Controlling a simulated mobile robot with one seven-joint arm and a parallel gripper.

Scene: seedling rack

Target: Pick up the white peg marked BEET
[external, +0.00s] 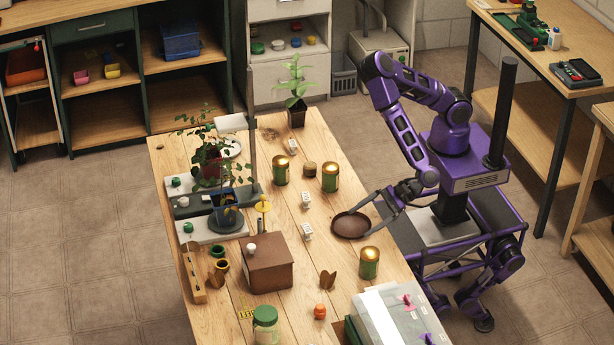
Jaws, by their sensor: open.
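Small white pieces lie in a loose row along the middle of the table: one far (292,146), one in the middle (306,200) and one nearer (306,231). They may be the pegs, but any marking is too small to read, so I cannot tell which is BEET. My gripper (372,212) is open over the right edge of the table, at the brown round dish (351,226). It is to the right of the white pieces and apart from them. I see nothing between its fingers.
Green-and-gold cans (281,170) stand around the white pieces, including one (369,263) near the dish. A brown box (267,263) and potted plants (210,168) stand to the left. A clear-lidded bin (400,318) is at the front right. Bare wood lies between the pieces and the dish.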

